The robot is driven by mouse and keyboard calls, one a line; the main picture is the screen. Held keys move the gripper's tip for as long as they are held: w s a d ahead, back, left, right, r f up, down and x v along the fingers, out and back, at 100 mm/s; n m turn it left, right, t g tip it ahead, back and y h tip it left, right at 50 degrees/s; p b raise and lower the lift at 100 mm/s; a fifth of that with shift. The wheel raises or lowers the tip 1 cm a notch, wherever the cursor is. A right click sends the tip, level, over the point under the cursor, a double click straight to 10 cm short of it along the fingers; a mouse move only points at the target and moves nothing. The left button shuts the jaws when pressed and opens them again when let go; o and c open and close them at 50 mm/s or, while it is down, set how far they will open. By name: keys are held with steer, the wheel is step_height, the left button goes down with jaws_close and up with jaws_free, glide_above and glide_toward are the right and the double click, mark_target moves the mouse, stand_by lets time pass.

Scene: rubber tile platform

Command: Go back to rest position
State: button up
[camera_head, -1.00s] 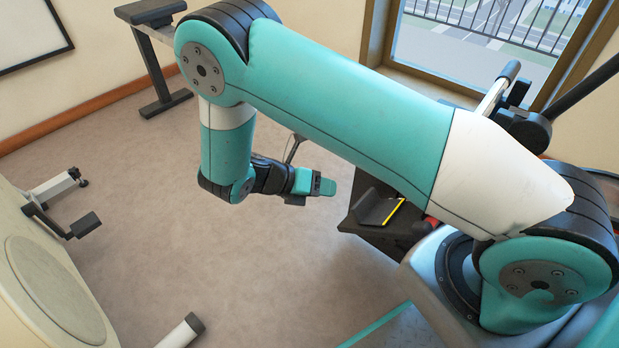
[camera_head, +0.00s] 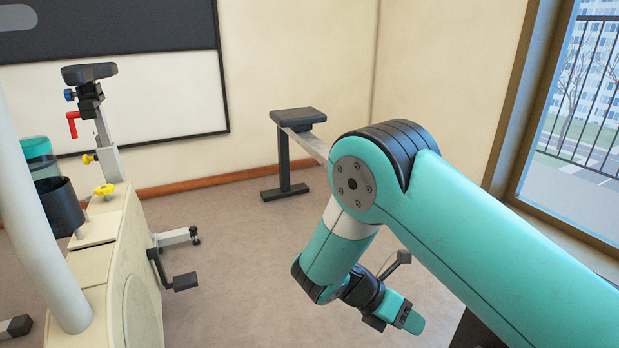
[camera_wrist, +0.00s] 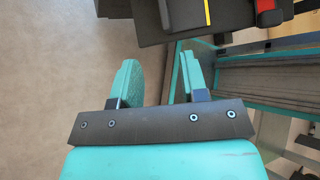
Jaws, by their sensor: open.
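My gripper (camera_head: 404,318) is at the lower right of the head view, at the end of my bent teal arm, above the floor. It also shows in the wrist view (camera_wrist: 158,82), where its two teal fingers stand apart. Nothing is between the fingers but the grey-brown floor and the edge of a dark tray-like surface beyond.
An exercise bike (camera_head: 128,250) stands at the left with a dark bottle holder (camera_head: 62,205). A bench with a black pad (camera_head: 298,117) stands near the back wall. A window (camera_head: 580,130) is at the right. The floor (camera_head: 225,260) between bike and arm is clear.

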step_height(320, 180, up, 9)
steer(key=s+a+m+y, duration=0.1)
steer(key=a+m+y, duration=0.1)
steer(key=m+y, duration=0.35)
steer(key=s+a+r+m+t+y, duration=0.1)
steer(key=s+a+r+m+y, duration=0.25)
steer(key=s+r+m, duration=0.4)
steer(key=s+a+r+m+t+y, duration=0.25)
steer(key=s+r+m+y, duration=0.2)
steer(key=s+r, duration=0.6)
step_height(320, 180, up, 31)
steer(key=p, duration=3.1)
steer(key=shift+w+a+g+y+p, duration=0.15)
steer(key=shift+w+g+y+p, duration=0.2)
steer(key=shift+g+y, duration=0.1)
